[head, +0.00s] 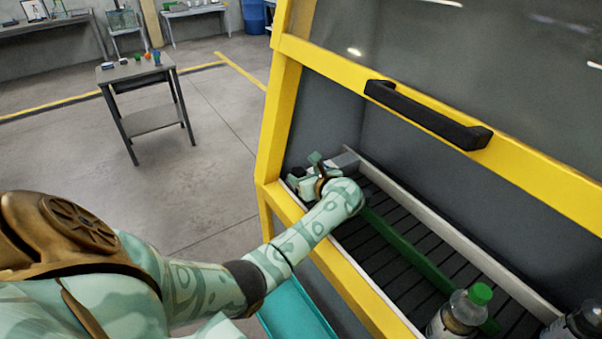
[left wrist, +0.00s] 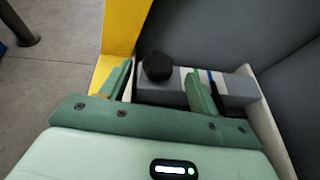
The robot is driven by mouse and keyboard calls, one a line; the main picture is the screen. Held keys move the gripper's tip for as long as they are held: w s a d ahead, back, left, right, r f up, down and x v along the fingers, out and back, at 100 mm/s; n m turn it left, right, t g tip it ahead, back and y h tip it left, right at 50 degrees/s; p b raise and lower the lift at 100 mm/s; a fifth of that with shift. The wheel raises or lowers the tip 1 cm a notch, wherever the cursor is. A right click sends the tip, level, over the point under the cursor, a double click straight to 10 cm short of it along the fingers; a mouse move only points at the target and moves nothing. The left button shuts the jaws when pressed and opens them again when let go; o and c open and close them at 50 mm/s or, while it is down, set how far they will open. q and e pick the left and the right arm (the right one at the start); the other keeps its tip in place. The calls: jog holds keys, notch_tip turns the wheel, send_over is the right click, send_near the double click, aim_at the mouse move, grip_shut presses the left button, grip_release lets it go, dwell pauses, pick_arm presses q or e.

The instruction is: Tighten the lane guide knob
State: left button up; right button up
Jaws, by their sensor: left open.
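The lane guide knob (left wrist: 158,66) is round and black in the left wrist view. It sits at the left end of a grey block (left wrist: 236,88), which also shows in the head view (head: 346,160). My left gripper (left wrist: 160,72) is open, with one green finger to each side of the knob; I cannot tell whether either touches it. In the head view my left gripper (head: 312,172) reaches into the yellow-framed machine, and the knob is hidden there. The green lane guide (head: 412,246) runs along the dark slatted conveyor. My right gripper is in neither view.
A raised yellow-framed window with a black handle (head: 425,115) is above my left forearm. A green-capped bottle (head: 461,312) and another bottle (head: 577,326) stand on the conveyor. Pale rails (head: 455,235) edge it. A small table (head: 140,76) stands off to the left.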

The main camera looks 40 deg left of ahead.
aim_at(299, 171)
pick_arm(q)
jog(key=shift+x, duration=1.95)
jog(key=c, duration=1)
